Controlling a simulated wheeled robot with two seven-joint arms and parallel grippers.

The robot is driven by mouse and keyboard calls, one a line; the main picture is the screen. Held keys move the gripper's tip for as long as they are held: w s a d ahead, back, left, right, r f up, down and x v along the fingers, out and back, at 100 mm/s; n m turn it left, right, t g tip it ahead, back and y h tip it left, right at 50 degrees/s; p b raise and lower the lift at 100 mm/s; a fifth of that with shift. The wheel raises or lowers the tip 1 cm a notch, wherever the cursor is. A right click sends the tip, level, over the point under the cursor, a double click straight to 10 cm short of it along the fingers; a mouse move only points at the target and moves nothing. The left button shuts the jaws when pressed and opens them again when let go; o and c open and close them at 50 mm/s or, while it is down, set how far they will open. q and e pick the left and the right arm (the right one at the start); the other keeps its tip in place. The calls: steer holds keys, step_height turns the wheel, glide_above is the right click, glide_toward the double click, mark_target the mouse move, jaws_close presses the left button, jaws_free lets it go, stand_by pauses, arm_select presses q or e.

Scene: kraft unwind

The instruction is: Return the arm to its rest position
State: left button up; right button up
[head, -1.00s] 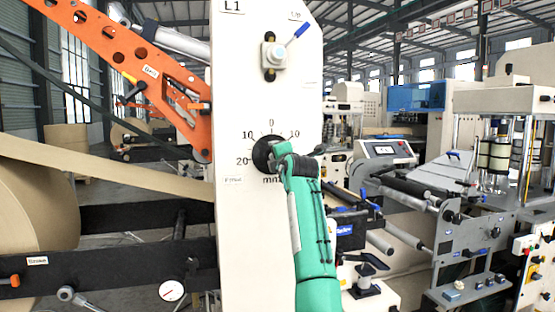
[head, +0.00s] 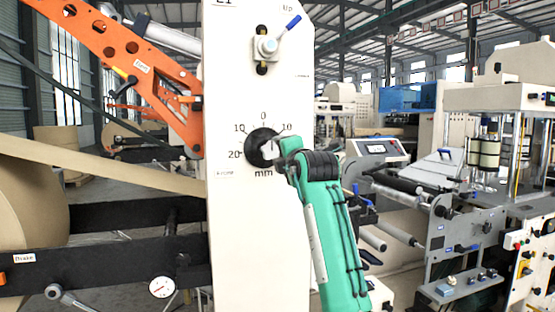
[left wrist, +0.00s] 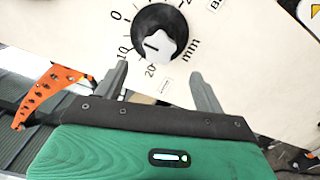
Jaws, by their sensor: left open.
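My left arm (head: 325,220), green with a dark ribbed joint, rises from the bottom middle of the head view toward the dial. Its wrist overlaps the dial's right side, and the fingers are mostly hidden there. In the left wrist view my left gripper (left wrist: 159,69) is open and empty, with its two grey fingers spread. The black dial knob (head: 262,148) sits on the white panel (head: 240,225); it also shows beyond the fingertips in the left wrist view (left wrist: 160,40), apart from them. The knob's white mark lies on its left part; its exact reading is unclear. My right gripper is not in view.
A blue-handled lever (head: 268,47) is above the dial. An orange perforated arm (head: 130,65) and a large kraft roll (head: 30,220) are at left. Dark beams (head: 110,262) run below the paper web (head: 100,167). Grey machinery (head: 475,235) stands at right.

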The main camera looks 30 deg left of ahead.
arm_select(q)
steer(key=shift+s+d, duration=0.35)
steer(key=shift+d, duration=0.05)
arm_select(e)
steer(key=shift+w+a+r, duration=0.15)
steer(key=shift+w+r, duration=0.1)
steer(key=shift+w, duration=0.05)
